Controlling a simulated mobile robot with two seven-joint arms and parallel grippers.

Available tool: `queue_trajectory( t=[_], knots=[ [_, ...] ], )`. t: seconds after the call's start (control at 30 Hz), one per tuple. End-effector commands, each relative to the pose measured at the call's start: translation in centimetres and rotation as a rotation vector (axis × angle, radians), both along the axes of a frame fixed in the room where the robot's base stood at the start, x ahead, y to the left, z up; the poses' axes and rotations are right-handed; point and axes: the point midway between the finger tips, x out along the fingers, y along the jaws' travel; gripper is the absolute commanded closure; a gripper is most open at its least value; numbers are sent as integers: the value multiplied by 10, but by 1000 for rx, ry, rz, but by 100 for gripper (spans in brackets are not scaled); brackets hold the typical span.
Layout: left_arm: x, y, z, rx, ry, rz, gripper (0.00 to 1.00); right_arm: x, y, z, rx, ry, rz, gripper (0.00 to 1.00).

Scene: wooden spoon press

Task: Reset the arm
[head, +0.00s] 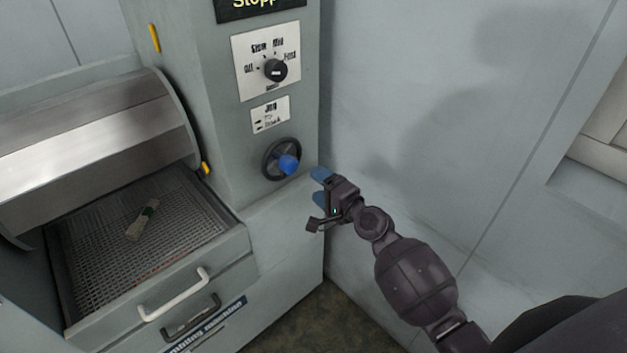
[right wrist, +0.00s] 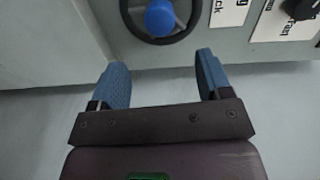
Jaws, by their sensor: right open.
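My right gripper (head: 318,187) is open and empty, just right of and below the blue button (head: 289,165) in its dark round ring on the grey machine. In the right wrist view the two blue fingers (right wrist: 160,82) are spread apart, with the blue button (right wrist: 160,18) beyond them at the top; a gap shows between fingertips and button. My right arm reaches in from the lower right. My left gripper is not in view.
A machine panel carries a black dial (head: 276,70) and a small label (head: 270,115). At left, a metal drum cover (head: 95,140) sits over a mesh tray (head: 95,275) holding a small pale object (head: 143,219). A white handle (head: 175,296) sticks out in front. The wall is close on the right.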

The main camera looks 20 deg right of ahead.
Motion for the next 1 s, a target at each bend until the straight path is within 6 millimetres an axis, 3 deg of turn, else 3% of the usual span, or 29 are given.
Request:
queue_trajectory(
  t=[0.63, 0.87, 1.0],
  knots=[
    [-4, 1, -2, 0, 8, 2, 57, -1, 0, 0, -59, -18, 3, 29],
    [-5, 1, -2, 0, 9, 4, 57, -4, 2, 8, -528, -144, -1, 29],
    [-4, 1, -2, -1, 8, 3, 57, -29, -1, -10, -857, -174, -3, 29]
  ],
)
